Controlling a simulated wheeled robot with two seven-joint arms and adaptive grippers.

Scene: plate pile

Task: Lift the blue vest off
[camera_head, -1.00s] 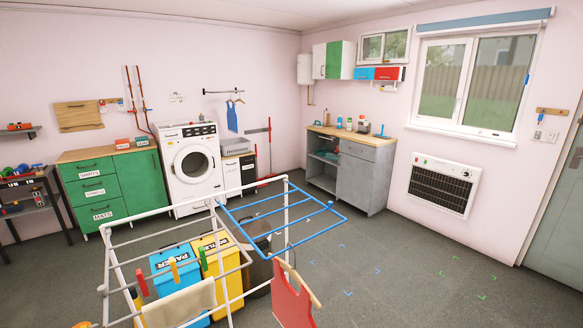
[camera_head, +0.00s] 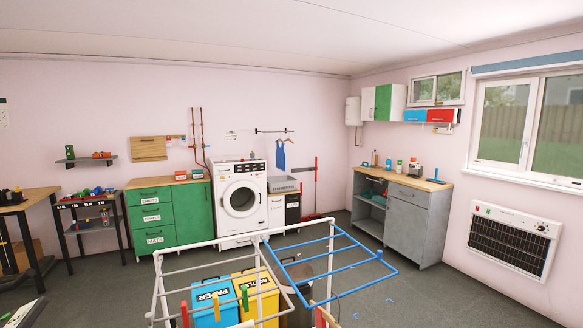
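The blue vest (camera_head: 281,155) hangs from a hanger on a dark wall rail (camera_head: 284,131), on the back wall to the right of the washing machine (camera_head: 240,198). A second hanger on the rail, to its right, looks empty. The vest is far off, beyond the drying rack (camera_head: 205,243). Neither gripper can be made out in the head view.
The white rack with a blue folding wing (camera_head: 330,255) stands close in front. Blue and yellow bins (camera_head: 212,300) are behind its bars. A grey sink unit (camera_head: 287,186) and red-handled tool (camera_head: 316,185) are near the vest. Open floor lies right of the rack.

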